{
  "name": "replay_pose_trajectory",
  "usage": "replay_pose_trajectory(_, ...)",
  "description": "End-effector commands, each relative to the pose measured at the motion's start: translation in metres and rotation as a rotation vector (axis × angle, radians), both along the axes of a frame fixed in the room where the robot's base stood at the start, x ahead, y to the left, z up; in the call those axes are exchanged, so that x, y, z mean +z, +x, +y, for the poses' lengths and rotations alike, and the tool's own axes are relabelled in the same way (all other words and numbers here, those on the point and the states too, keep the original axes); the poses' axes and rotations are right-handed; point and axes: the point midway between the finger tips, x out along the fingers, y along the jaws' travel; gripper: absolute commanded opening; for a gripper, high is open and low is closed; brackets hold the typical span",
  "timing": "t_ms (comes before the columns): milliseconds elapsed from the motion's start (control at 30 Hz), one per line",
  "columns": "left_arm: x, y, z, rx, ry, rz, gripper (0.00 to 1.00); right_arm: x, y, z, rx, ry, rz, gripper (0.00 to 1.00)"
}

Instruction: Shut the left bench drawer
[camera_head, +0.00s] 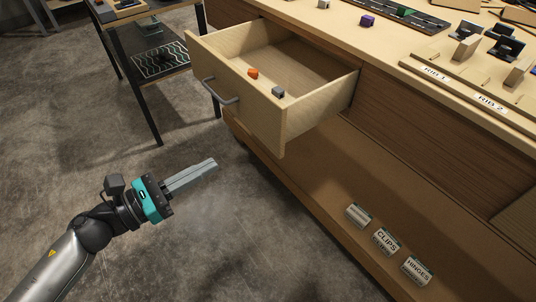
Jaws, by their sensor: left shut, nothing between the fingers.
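The left bench drawer (237,110) is pulled well out of the wooden bench (400,118). It has a grey bar handle (219,91) on its front panel. An orange piece (253,73) and a grey piece (278,92) lie inside it. My left gripper (214,163) is shut and empty. It hangs over the floor in front of the drawer, lower in the picture than the handle and apart from the drawer. My right gripper is not in view.
Below the drawer, an open shelf holds small labelled cans (387,241). A dark-framed side table (158,63) stands at the upper left, close to the drawer's front. The bench top carries small blocks and label-marked fixtures. The grey floor (60,130) on the left is clear.

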Motion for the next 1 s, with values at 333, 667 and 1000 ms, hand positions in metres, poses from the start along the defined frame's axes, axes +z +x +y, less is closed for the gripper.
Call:
replay_pose_trajectory(333, 0.002, 0.024, -0.032, -0.003, 0.001, -0.009, 0.0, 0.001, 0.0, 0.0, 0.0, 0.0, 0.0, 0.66)
replay_pose_trajectory(667, 0.002, 0.056, -0.076, -0.001, 0.0, -0.006, 0.0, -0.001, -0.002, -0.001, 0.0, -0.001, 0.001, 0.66)
replay_pose_trajectory(1000, 0.001, 0.079, -0.108, 0.0, 0.002, -0.004, 0.0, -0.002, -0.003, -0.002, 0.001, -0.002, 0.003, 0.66)
